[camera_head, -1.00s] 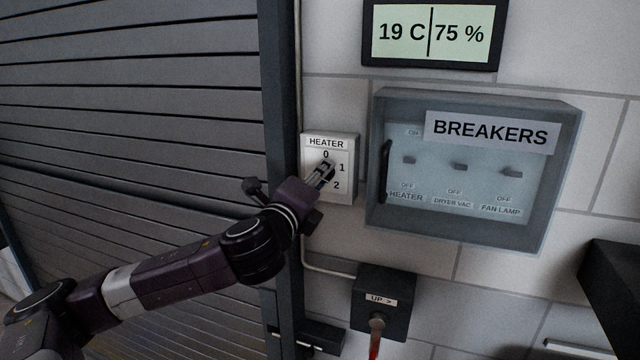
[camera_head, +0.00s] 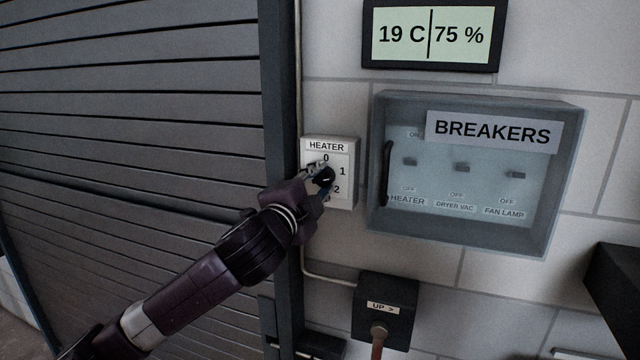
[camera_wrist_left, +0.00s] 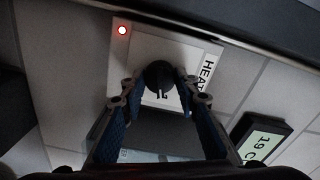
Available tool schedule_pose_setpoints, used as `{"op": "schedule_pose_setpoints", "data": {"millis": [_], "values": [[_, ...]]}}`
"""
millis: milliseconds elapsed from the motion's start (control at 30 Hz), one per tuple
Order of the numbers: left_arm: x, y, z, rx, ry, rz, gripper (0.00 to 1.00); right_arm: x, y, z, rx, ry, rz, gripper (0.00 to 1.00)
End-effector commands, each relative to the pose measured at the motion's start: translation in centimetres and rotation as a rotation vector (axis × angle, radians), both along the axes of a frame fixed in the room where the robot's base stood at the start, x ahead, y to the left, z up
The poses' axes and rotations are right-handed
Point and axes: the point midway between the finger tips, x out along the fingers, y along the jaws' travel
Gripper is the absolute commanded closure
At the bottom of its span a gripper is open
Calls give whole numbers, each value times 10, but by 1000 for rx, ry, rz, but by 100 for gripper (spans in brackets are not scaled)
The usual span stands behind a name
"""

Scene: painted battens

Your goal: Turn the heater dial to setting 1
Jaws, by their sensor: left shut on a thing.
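The heater plate (camera_head: 345,196) is a white panel on the wall, labelled HEATER, with marks 0, 1 and 2. Its round black dial (camera_head: 324,176) shows between my left gripper's fingers. My left gripper (camera_head: 321,180) has one finger on each side of the dial and is shut on it. The left wrist view shows the dial (camera_wrist_left: 158,74) between the two fingertips of the gripper (camera_wrist_left: 160,84). I cannot tell which mark the dial points at. My right gripper is not in view.
A breaker box (camera_head: 545,200) with a clear cover stands right of the plate. A display (camera_head: 432,34) above it reads 19 C and 75 %. A dark box (camera_head: 386,300) labelled UP is below. A grey slatted shutter (camera_head: 130,100) fills the left.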

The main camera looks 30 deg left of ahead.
Motion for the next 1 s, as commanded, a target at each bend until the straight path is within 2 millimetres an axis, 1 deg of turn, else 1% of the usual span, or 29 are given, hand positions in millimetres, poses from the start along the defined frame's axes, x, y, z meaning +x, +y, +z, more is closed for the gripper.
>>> {"op": "schedule_pose_setpoints", "data": {"millis": [200, 600, 633, 700, 800, 1000], "values": [[0, 0, -2, -40, -4, -1, 95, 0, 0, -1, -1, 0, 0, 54], [0, 0, -2, -45, -5, -1, 95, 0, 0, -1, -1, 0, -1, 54], [0, 0, -2, -45, -6, -1, 70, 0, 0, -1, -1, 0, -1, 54], [0, 0, -2, -45, -6, -1, 62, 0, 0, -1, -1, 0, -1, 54], [0, 0, -2, -45, -7, 0, 53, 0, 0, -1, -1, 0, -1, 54], [0, 0, -1, -44, -8, 0, 53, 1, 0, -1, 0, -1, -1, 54]]}}
